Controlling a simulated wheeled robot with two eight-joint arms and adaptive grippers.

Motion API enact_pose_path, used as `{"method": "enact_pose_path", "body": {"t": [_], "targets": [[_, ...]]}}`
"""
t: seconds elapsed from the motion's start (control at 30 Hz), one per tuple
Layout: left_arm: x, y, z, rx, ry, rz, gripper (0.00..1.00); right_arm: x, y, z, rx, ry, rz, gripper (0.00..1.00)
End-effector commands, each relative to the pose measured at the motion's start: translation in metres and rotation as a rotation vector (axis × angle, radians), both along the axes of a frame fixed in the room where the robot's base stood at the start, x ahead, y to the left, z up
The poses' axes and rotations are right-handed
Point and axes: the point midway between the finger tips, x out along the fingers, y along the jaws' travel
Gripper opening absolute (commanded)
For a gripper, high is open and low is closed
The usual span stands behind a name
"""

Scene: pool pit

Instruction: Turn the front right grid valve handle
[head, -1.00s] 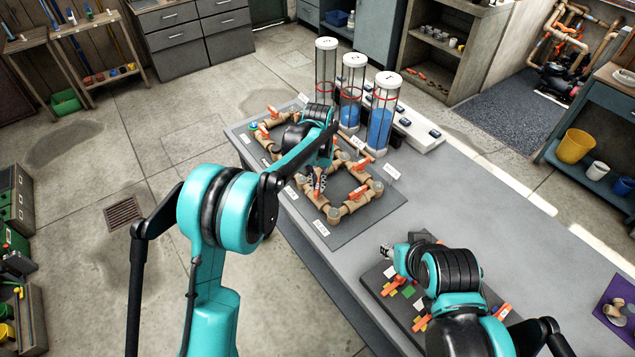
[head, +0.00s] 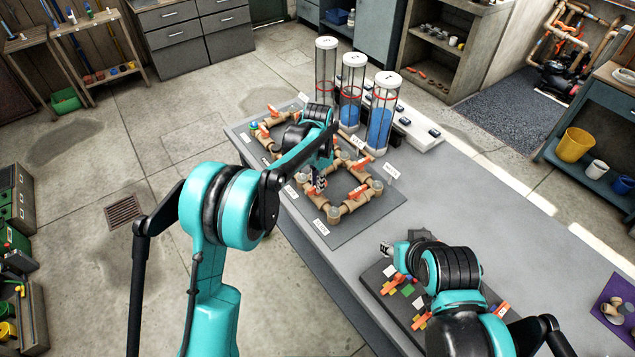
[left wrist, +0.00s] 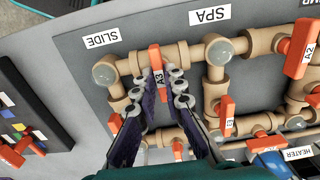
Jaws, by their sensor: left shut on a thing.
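The orange valve handle marked A3 (left wrist: 158,62) sits on the front tan pipe run of the grid, between the corner joint near the SLIDE label (left wrist: 102,40) and the joint near the SPA label (left wrist: 210,15). In the left wrist view it lies crosswise to its pipe. My left gripper (left wrist: 171,78) is shut on this handle, one finger on each side. In the head view the left gripper (head: 319,184) is at the front of the grid and mostly hides the handle. My right gripper (head: 386,249) hangs over the dark board; its jaw opening is too small to read.
Other orange handles are close by, such as one marked A2 (left wrist: 299,48) and one beside the inner pipe (left wrist: 226,115). Clear water columns (head: 380,112) stand behind the grid. A dark board with coloured tiles (head: 372,278) lies to the right.

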Motion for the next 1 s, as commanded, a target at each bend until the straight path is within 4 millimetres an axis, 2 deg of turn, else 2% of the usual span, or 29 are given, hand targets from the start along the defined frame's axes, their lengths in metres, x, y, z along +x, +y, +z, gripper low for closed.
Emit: {"method": "enact_pose_path", "body": {"t": [0.57,0.6,0.67,1.0], "targets": [[0.0001,-0.0001,-0.0002,0.000,0.000,-0.031,0.00,0.0000,0.0000,0.0001,0.000,0.000,0.000,0.40],[0.0001,-0.0001,-0.0002,0.000,0.000,-0.031,0.18,0.0000,0.0000,0.0001,0.000,0.000,0.000,0.40],[0.0001,-0.0001,-0.0001,0.000,0.000,-0.031,0.31,0.0000,0.0000,0.0001,0.000,0.000,0.000,0.40],[0.0001,-0.0001,0.0026,0.000,0.000,-0.030,0.31,0.0000,0.0000,0.0002,0.000,0.000,0.000,0.40]]}}
